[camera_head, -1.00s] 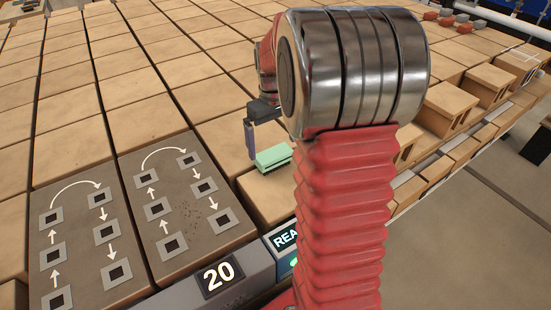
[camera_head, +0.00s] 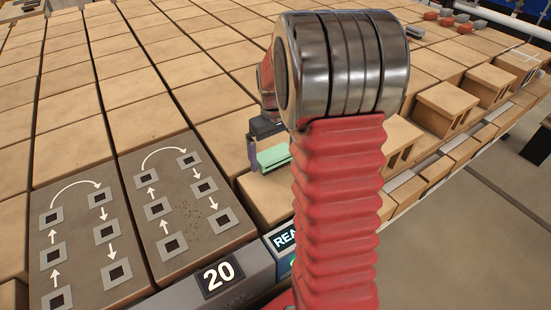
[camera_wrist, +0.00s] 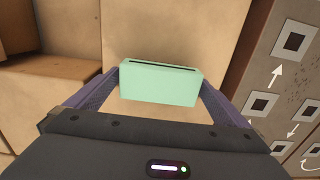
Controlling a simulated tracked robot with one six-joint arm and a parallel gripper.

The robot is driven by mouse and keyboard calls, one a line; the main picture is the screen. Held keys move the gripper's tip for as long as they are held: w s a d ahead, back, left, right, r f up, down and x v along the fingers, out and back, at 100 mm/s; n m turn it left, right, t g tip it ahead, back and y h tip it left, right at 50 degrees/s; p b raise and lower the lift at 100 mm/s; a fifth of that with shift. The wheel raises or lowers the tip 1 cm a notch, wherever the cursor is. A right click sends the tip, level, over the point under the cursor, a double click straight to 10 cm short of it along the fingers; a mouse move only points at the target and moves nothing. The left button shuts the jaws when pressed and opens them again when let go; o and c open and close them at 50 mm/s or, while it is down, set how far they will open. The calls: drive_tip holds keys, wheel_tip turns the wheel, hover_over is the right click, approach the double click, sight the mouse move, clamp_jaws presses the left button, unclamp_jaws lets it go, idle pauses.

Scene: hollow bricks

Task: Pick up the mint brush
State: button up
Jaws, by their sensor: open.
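The mint brush (camera_head: 274,157) is a pale green block lying on a tan brick near the front edge, partly hidden behind my arm in the head view. In the wrist view the mint brush (camera_wrist: 160,82) sits between the two fingers of my gripper (camera_wrist: 158,88), with a dark slot along its top edge. My gripper (camera_head: 268,150) is open, with one purple finger on each side of the brush. The fingertips are close to the brush's ends. I cannot tell whether they touch it.
Tan bricks (camera_head: 150,85) cover the surface in rows with narrow gaps. Grey panels with arrows and dark squares (camera_head: 185,200) lie to the left. A "20" sign (camera_head: 219,275) stands at the front. Open-fronted bricks (camera_head: 445,105) line the right edge.

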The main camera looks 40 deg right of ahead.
sight(274, 153)
idle(0.4)
drive_tip(key=c, duration=0.9)
drive_tip(key=shift+r, duration=0.1)
wheel_tip(274, 153, up, 10)
idle(0.3)
